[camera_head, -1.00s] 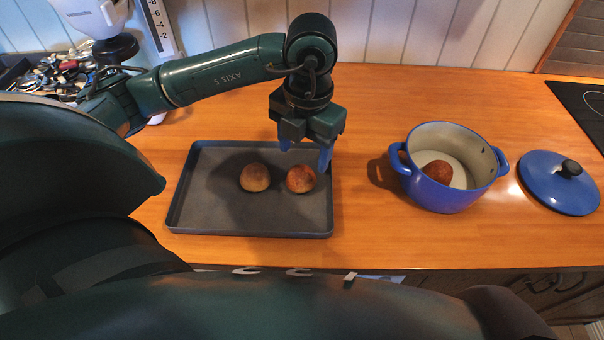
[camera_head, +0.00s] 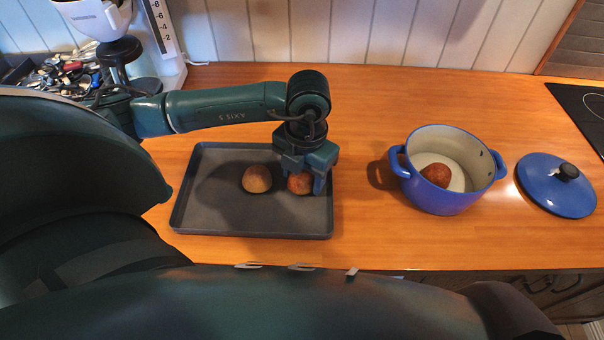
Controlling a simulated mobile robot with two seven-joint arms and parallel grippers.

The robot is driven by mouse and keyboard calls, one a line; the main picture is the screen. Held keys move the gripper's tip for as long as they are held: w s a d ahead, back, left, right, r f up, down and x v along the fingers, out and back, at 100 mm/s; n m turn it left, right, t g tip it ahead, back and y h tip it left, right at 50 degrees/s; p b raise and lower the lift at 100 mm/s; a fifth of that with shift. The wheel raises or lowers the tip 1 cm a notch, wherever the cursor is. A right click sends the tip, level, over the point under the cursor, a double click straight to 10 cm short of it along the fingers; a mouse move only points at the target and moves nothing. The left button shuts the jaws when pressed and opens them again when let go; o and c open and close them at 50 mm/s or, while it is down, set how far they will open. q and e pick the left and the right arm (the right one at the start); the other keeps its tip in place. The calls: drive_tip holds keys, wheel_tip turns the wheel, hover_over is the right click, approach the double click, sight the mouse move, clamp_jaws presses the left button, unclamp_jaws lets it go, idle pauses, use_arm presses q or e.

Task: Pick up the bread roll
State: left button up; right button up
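Two round bread rolls lie on the dark grey baking tray (camera_head: 215,220). The left bread roll (camera_head: 257,179) is golden tan, and the right bread roll (camera_head: 299,184) is redder brown. A third, dark brown roll (camera_head: 436,174) sits inside the blue pot (camera_head: 440,200). My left gripper (camera_head: 302,184) is low over the tray, pointing down at the right roll. One blue finger stands at the roll's right side; the other is mostly hidden. I cannot tell whether the fingers press on the roll. My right gripper is not in view.
The pot's blue lid (camera_head: 550,192) lies on the wooden counter (camera_head: 440,90) to the right of the pot, near a black cooktop (camera_head: 585,105). Cutlery (camera_head: 68,75) and a white appliance (camera_head: 98,18) stand at the back left. Counter between tray and pot is clear.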

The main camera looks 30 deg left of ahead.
use_arm(q)
drive_tip(key=c, duration=0.5)
